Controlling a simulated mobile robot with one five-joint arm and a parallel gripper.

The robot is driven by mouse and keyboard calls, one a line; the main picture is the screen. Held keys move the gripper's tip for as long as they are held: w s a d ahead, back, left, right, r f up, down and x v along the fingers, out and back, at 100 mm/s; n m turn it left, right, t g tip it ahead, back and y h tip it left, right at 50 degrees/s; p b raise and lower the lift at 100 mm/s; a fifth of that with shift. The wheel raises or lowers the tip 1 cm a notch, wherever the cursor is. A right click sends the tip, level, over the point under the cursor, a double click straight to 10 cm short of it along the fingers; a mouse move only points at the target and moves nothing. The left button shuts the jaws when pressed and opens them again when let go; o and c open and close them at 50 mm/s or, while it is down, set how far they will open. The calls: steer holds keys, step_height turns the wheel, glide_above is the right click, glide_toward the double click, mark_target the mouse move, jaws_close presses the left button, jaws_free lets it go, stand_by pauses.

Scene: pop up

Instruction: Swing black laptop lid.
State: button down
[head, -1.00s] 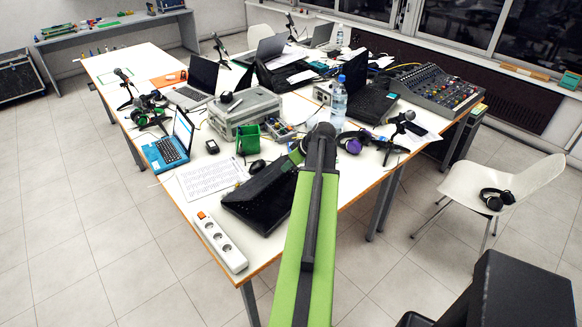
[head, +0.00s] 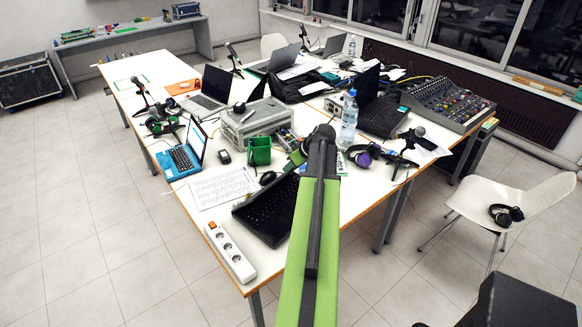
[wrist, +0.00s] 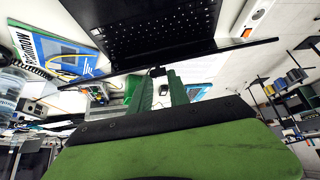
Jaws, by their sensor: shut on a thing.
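The black laptop (head: 262,214) lies near the front corner of the white table, with its keyboard showing. Its right side and most of its lid are hidden behind my green arm in the head view. In the wrist view the laptop keyboard (wrist: 160,25) fills the top, and the lid (wrist: 205,55) shows nearly edge-on as a thin dark strip. My gripper (wrist: 158,75) has its green fingers at the lid's edge and is shut on it. The exact contact is small and partly hidden.
A white power strip (head: 230,251) lies at the table's front left edge. Printed sheets (head: 222,187), a green holder (head: 259,152) and a water bottle (head: 349,122) are near the laptop. A white chair (head: 515,205) with headphones stands right. The floor at left is clear.

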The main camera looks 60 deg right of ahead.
steer(key=shift+w+d+r+p, duration=0.2)
steer(key=shift+w+r+p, duration=0.45)
steer(key=shift+w, duration=0.25)
steer(key=w, duration=0.1)
steer(key=w+r+p, duration=0.1)
steer(key=w, duration=0.1)
steer(key=w+r+p, duration=0.1)
steer(key=w, duration=0.1)
steer(key=shift+d+r, duration=0.25)
steer(key=shift+d, duration=0.1)
steer(key=w+d+r+p, duration=0.1)
steer(key=w+p, duration=0.1)
steer(key=w, duration=0.5)
steer(key=shift+w+r, duration=0.25)
steer(key=shift+r, duration=0.15)
steer(key=w+d, duration=0.1)
steer(key=w, duration=0.6)
steer(key=shift+w+f, duration=0.2)
steer(key=shift+w, duration=0.1)
steer(key=shift+d, duration=0.1)
